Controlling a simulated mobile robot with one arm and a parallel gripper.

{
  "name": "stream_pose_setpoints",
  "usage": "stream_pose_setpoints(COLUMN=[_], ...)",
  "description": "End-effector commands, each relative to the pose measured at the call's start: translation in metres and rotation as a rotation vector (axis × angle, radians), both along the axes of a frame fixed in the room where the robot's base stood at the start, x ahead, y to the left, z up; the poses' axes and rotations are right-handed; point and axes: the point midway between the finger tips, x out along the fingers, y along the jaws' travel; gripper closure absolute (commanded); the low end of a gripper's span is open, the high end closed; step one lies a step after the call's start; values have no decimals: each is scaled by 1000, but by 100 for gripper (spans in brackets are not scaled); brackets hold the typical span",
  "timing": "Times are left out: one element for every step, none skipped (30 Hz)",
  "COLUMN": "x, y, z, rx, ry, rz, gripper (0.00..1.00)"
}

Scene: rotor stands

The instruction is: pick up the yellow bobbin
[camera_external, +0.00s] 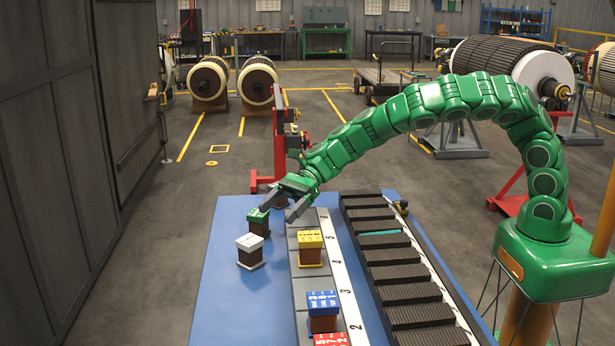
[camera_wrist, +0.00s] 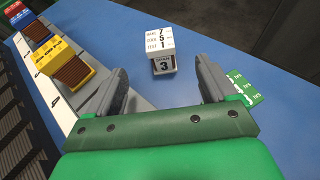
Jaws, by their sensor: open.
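The yellow bobbin (camera_external: 310,247), a brown block with a yellow printed top, stands upright on the grey strip beside the numbered white scale. It also shows at the upper left of the wrist view (camera_wrist: 62,58). My gripper (camera_external: 280,209) is open and empty above the far left part of the blue table, behind and left of the yellow bobbin in the external view. In the wrist view the jaws (camera_wrist: 162,76) are spread apart, and the yellow bobbin lies outside them, left of the left finger.
A white bobbin (camera_external: 250,249) and a green bobbin (camera_external: 258,221) stand on the blue table (camera_external: 217,290) near my gripper. A blue bobbin (camera_external: 322,312) and a red bobbin (camera_external: 331,339) stand nearer the camera. A dark slatted rack (camera_external: 402,275) lies to the right.

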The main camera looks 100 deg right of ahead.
Motion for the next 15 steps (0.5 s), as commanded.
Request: stream_pose_setpoints(x=[0, 0, 0, 0, 0, 0, 0, 0, 0, 0, 0, 0, 0, 0, 0], y=[0, 0, 0, 0, -1, -1, 0, 0, 0, 0, 0, 0, 0, 0, 0], z=[1, 3, 6, 10, 14, 20, 25, 30, 35, 39, 43, 49, 53, 57, 62], rx=[0, -1, 0, -1, -2, -2, -2, -3, -1, -1, -1, -1, -1, -1, -1], ry=[0, -1, -2, -2, -3, -4, -3, -3, -3, -2, -3, -2, -2, -2, -3], rz=[0, -1, -1, 0, -1, 0, -1, 1, 1, 1, 1, 1, 1, 1, 1], gripper=[15, 15, 15, 15, 15, 15, 15, 15, 15, 15, 15, 15, 15, 15, 15])
